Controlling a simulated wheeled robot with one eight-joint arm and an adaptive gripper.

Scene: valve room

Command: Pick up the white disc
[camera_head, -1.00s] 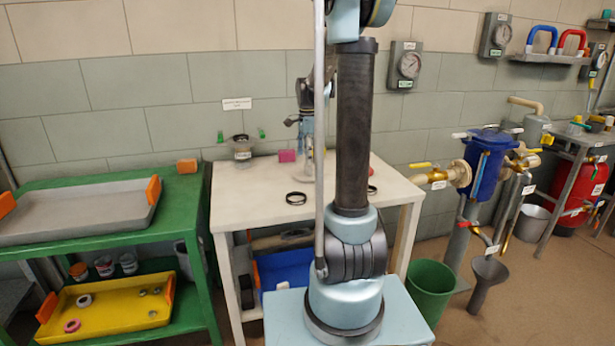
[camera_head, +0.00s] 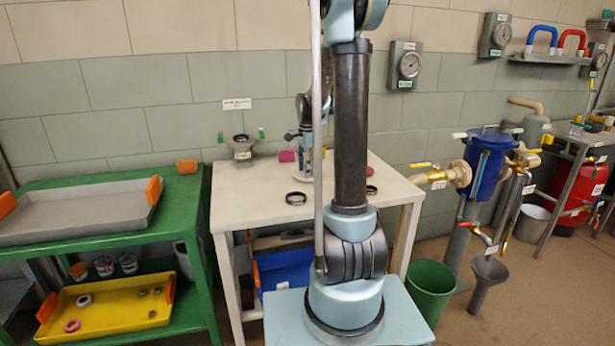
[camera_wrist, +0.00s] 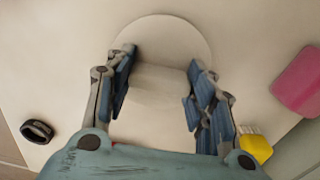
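The white disc (camera_wrist: 160,30) lies flat on the pale table top in the wrist view. My gripper (camera_wrist: 163,62) is open above it, with one finger on each side. A pale block-like shape shows between the fingers; I cannot tell whether it is part of the disc. No finger is clearly closed on anything. In the head view my gripper end is low over the white table (camera_head: 250,195), partly behind my own arm.
A pink block (camera_wrist: 298,84), a yellow piece (camera_wrist: 256,147) and a black ring (camera_wrist: 37,131) lie around the gripper. The table's front left is clear.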

